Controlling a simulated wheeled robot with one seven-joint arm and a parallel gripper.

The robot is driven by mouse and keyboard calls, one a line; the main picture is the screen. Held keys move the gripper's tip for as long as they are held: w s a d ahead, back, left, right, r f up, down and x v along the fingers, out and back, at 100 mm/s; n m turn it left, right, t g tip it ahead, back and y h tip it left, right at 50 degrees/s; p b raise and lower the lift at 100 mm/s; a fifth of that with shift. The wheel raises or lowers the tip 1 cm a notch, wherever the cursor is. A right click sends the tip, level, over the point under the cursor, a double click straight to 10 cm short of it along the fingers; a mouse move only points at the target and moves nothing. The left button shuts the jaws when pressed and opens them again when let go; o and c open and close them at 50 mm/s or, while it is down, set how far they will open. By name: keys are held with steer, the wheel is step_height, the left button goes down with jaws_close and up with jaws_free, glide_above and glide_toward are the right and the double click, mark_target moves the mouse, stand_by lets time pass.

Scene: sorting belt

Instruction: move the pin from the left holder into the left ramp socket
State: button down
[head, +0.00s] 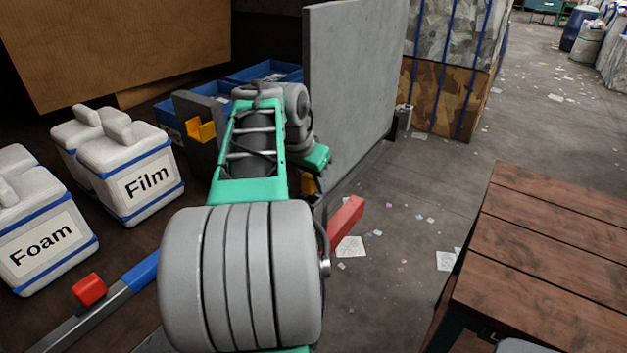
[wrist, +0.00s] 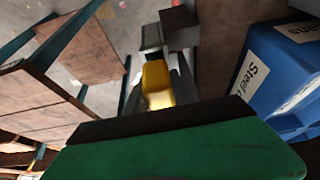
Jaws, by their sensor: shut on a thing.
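My gripper (wrist: 157,85) shows in the wrist view, with grey fingers on both sides of a yellow piece (wrist: 157,80). It is shut on this piece, which I take to be the pin; its far end is unclear. In the head view my own arm covers the gripper, and only a bit of yellow (head: 308,185) shows at the arm's right side. A yellow notched bracket (head: 202,131) on a dark grey upright stands left of my arm; I cannot tell whether it is the left holder. I cannot make out the left ramp socket.
White bins marked Film (head: 135,180) and Foam (head: 40,235) stand at left. A blue bin (wrist: 285,75) is at right in the wrist view. A grey panel (head: 352,85) rises behind my arm. A red bar (head: 345,217) and a wooden table (head: 560,250) are at right.

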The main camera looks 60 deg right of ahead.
mark_target(306, 177)
steer(key=shift+f+b, duration=0.55)
steer(key=shift+f, duration=0.2)
steer(key=c, duration=1)
jaws_free()
steer(key=p+v, duration=0.1)
steer(key=v, duration=0.7)
steer(key=shift+f, duration=0.1)
